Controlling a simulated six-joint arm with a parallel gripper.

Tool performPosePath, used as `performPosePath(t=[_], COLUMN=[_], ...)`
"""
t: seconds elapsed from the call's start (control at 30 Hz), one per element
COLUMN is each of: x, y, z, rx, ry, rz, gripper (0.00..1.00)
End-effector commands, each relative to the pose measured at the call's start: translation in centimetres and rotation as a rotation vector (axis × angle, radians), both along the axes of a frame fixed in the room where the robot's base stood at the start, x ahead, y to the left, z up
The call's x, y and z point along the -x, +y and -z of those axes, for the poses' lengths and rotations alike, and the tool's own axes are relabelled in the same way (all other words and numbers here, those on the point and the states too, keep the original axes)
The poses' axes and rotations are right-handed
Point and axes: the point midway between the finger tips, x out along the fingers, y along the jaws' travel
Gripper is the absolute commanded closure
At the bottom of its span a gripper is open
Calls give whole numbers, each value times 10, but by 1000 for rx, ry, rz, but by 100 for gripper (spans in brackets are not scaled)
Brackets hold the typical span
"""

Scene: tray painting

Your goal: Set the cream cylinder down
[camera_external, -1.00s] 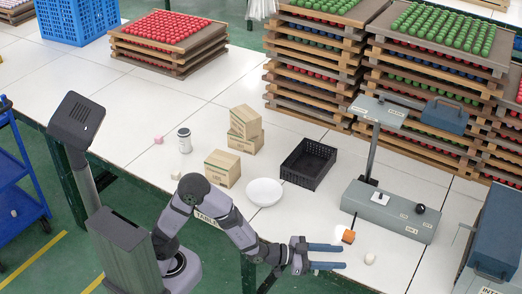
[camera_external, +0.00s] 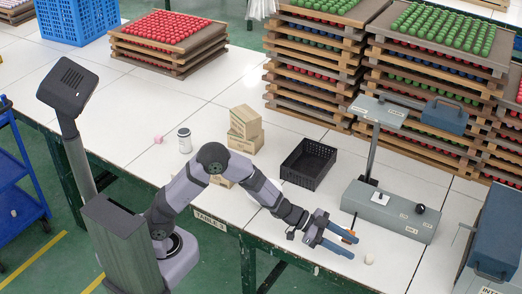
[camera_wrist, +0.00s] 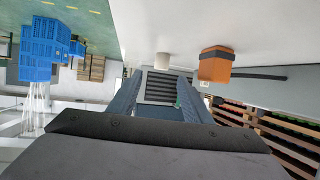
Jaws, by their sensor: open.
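The cream cylinder (camera_external: 369,259) is a small pale piece on the white table, near its front edge at the right. In the wrist view the cylinder (camera_wrist: 162,60) shows just beyond the fingertips, between their lines, with nothing gripping it. My gripper (camera_external: 355,248) is open and empty, its fingers pointing right toward the cylinder with a small gap left. Its two blue-grey fingers (camera_wrist: 160,80) stand apart in the wrist view. An orange block (camera_external: 350,236) is partly hidden by the upper finger. In the wrist view the orange block (camera_wrist: 215,66) has a dark band.
A grey press-like device (camera_external: 390,212) stands behind the gripper. A black crate (camera_external: 308,165), cardboard boxes (camera_external: 245,122), a white can (camera_external: 185,140) and a pink cube (camera_external: 158,140) are farther back. Tray stacks (camera_external: 315,70) fill the back.

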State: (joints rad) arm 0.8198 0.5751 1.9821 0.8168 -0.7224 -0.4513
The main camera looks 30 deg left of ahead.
Motion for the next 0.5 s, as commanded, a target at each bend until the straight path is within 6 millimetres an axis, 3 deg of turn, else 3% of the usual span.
performPosePath(t=[0.17,0.5], x=[-2,-5], y=[0,-18], z=[2,10], rx=[-9,-7], ry=[0,0], rz=[6,5], gripper=[55,55])
